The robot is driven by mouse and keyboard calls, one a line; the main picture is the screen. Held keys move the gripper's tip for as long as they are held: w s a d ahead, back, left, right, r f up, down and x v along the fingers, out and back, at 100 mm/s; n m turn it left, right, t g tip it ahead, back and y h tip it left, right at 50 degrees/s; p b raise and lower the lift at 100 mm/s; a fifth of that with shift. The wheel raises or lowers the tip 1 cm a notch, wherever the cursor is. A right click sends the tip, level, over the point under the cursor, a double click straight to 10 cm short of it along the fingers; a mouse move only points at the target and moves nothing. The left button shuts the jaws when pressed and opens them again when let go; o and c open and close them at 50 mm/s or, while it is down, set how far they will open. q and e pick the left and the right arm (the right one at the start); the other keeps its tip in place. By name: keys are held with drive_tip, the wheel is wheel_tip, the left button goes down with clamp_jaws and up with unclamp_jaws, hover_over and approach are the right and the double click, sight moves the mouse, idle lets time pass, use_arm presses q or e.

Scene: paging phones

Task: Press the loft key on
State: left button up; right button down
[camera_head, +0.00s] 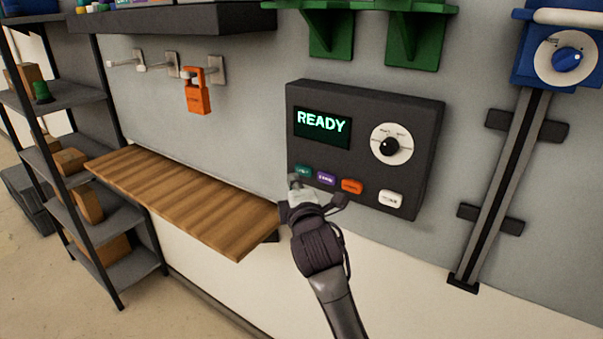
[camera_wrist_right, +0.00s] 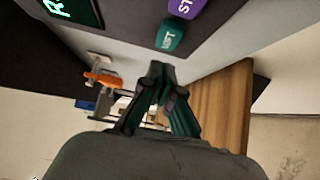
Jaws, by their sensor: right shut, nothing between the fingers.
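The dark wall-mounted paging phone (camera_head: 428,135) has a screen (camera_head: 321,126) reading READY in green. A row of keys runs along its lower front. The loft key (camera_head: 303,171) is the teal one at the left end, and it also shows in the right wrist view, labelled LOFT (camera_wrist_right: 170,38). My right gripper (camera_head: 296,184) is shut and empty, with its tips just below the loft key. In the right wrist view the fingertips (camera_wrist_right: 157,70) sit a little apart from the key. My left gripper is not in view.
Beside the loft key are a purple key (camera_head: 326,178), an orange key (camera_head: 352,186) and a white key (camera_head: 391,198). A dial (camera_head: 391,145) is above them. A wooden shelf (camera_head: 185,196) juts out at the left. An orange padlock (camera_head: 197,97) hangs on a hook.

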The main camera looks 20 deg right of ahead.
sight(304, 170)
drive_tip(key=shift+w+d, duration=0.4)
drive_tip(key=shift+d, duration=0.2)
drive_tip(key=shift+w+d, duration=0.4)
drive_tip(key=shift+d, duration=0.2)
